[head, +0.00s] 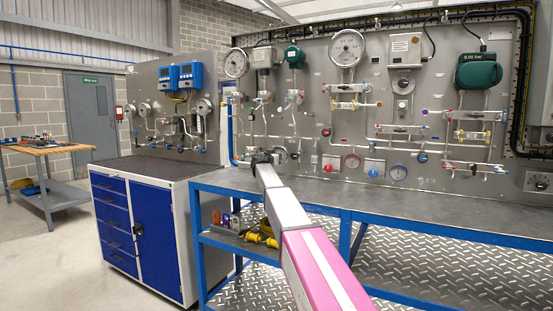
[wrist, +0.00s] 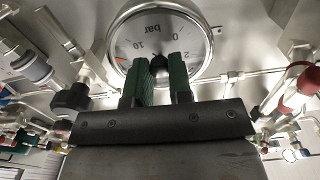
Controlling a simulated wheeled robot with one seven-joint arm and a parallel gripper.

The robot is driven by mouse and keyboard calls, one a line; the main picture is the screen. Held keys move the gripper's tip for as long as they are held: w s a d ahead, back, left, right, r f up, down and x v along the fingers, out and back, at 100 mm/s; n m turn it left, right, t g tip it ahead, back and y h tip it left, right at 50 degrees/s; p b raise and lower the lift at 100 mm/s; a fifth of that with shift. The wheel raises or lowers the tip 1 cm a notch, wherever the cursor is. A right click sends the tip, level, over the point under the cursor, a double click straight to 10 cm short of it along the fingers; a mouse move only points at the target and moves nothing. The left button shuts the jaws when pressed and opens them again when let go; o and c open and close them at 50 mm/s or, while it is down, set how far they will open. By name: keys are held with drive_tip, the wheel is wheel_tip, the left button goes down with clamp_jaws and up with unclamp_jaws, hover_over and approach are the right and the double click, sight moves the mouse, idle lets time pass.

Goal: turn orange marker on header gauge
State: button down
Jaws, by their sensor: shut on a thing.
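A round gauge (wrist: 150,35) with a white face, steel rim and the word "bar" fills the top middle of the wrist view. Its lettering appears tilted and upside down. A black knob (wrist: 160,67) sits at the middle of its face. My gripper (wrist: 163,62) has its green fingers on both sides of this knob and is shut on it. A small orange-red mark (wrist: 118,60) shows at the dial's left edge. In the head view my gripper (head: 268,157) is at the panel's lower left, and it covers most of that gauge (head: 281,155).
The grey panel (head: 320,110) carries large gauges (head: 347,47), pipes and valves. A blue-framed bench (head: 420,205) runs below it. In the wrist view a black valve handle (wrist: 72,98) and a red one (wrist: 299,88) flank my gripper.

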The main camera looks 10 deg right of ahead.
drive_tip(key=n, duration=2.8)
drive_tip(key=shift+f, duration=0.15)
drive_tip(key=shift+n, duration=0.4)
drive_tip(key=c, duration=1)
unclamp_jaws()
drive_tip(key=shift+c, duration=0.2)
drive_tip(key=v, duration=1.1)
